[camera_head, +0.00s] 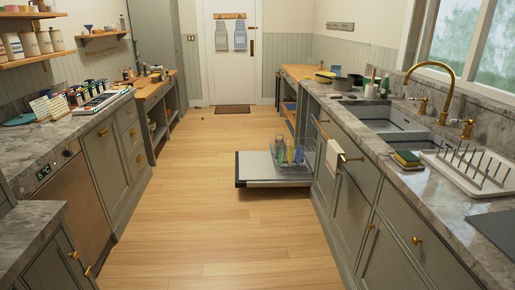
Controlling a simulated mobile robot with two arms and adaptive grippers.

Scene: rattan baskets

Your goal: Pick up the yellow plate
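No yellow plate can be made out for certain. A small flat yellow thing (325,74) lies on the far end of the right-hand counter; it is too small to tell whether it is a plate. The open dishwasher (262,181) on the right has a wire rack (304,155) with several upright coloured items, some blue and one yellowish-green; their shapes are unclear. Neither of my grippers shows in the head view.
The wooden floor (200,215) between the counters is clear. The dishwasher door juts into the aisle from the right. The right counter holds a sink (390,122), a sponge stack (407,159) and a white drying rack (478,170).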

